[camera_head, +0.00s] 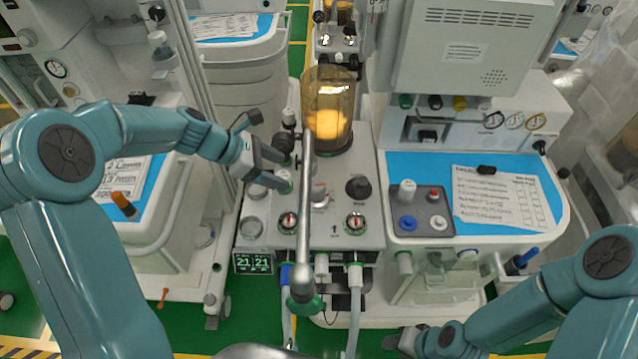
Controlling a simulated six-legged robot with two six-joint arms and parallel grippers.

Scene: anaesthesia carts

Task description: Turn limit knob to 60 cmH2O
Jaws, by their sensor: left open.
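My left gripper (281,169) is open above the left side of the breathing-system panel (335,232). A black knob (358,187) stands on the same panel to the right, beyond a silver tube, apart from the gripper. The knob markings are too small to read, so I cannot tell which knob is the limit knob or its setting. My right gripper (396,339) is low at the bottom centre, small and partly hidden by its arm.
An amber bellows dome (328,115) stands behind the panel. The silver tube (305,215) runs forward over the panel's middle. Two round gauges (355,223) sit near the front. A green display (253,263) hangs at front left. A blue-topped cart (420,170) stands right.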

